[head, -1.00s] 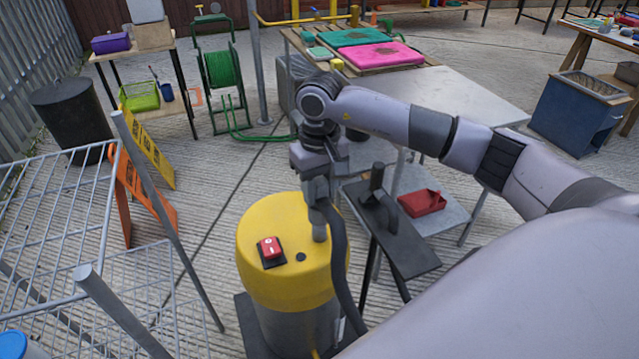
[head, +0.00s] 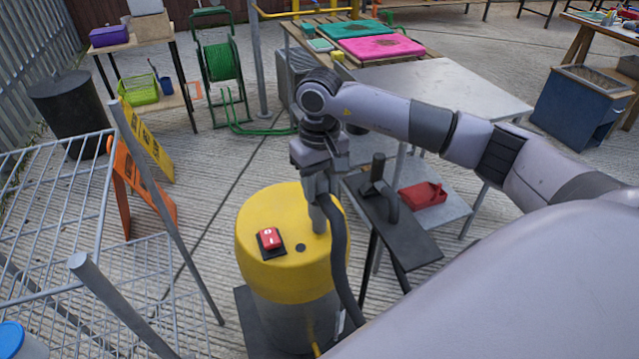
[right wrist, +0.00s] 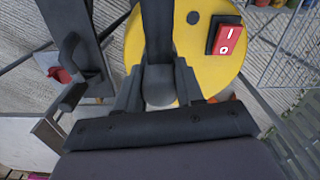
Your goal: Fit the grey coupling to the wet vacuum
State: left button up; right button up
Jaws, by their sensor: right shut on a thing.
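The wet vacuum (head: 270,210) stands upright, with a yellow lid, a metal drum and a red switch (head: 270,240). My right gripper (head: 318,192) is over the right part of the lid, shut on the grey coupling (head: 319,220) at the end of a dark hose (head: 340,265). The coupling points down and its lower end meets the lid in the picture; whether it is seated in an inlet is hidden. In the right wrist view the coupling (right wrist: 158,86) sits between the fingers, with the yellow lid (right wrist: 205,65) behind. My left gripper is not in view.
A black stand (head: 405,230) is close to the vacuum's right. A wire rack (head: 110,240) is at the left, with an orange sign (head: 140,190) behind it. A metal table (head: 440,90) with a red tray (head: 423,195) below stands behind right. Open concrete lies behind the vacuum.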

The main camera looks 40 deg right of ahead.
jog(key=shift+f+b, duration=0.75)
jog(key=shift+b, duration=0.5)
dwell(2.0)
jog(key=shift+f+b, duration=1.55)
jog(key=shift+f, duration=0.25)
dwell(1.0)
jog(key=o, duration=1.1)
